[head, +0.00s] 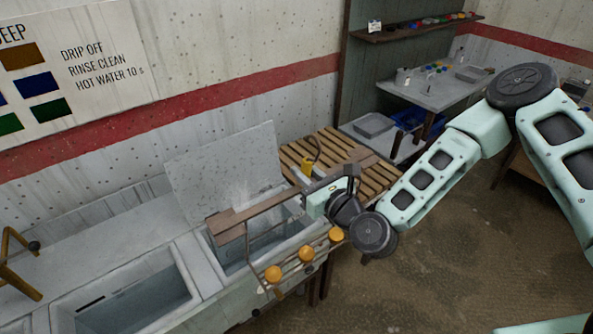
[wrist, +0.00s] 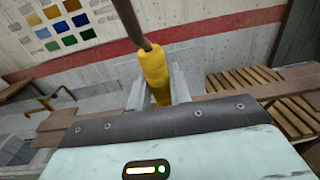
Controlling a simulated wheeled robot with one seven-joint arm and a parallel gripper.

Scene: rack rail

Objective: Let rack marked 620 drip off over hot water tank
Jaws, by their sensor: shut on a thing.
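My gripper (head: 308,178) is shut on a yellow grip (wrist: 154,72) with a dark rod rising from it. A brown wooden bar (head: 265,210) runs crosswise at the gripper, above the right-hand tank. A thin metal frame (head: 249,250) hangs at the bar's near side, with round orange pieces (head: 306,254) along it. These look like parts of the held rack, but the joints are hidden by my gripper and wrist. No number 620 is readable. The right-hand tank (head: 207,257) holds water and pale steam rises from it. Its lid (head: 222,165) stands raised behind.
Another open tank (head: 125,295) is at the left, with a yellow bent rail (head: 18,262) beyond it. A slatted wooden stand (head: 345,150) is right of the tanks. A wall sign (head: 70,65) reads drip off, rinse clean, hot water.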

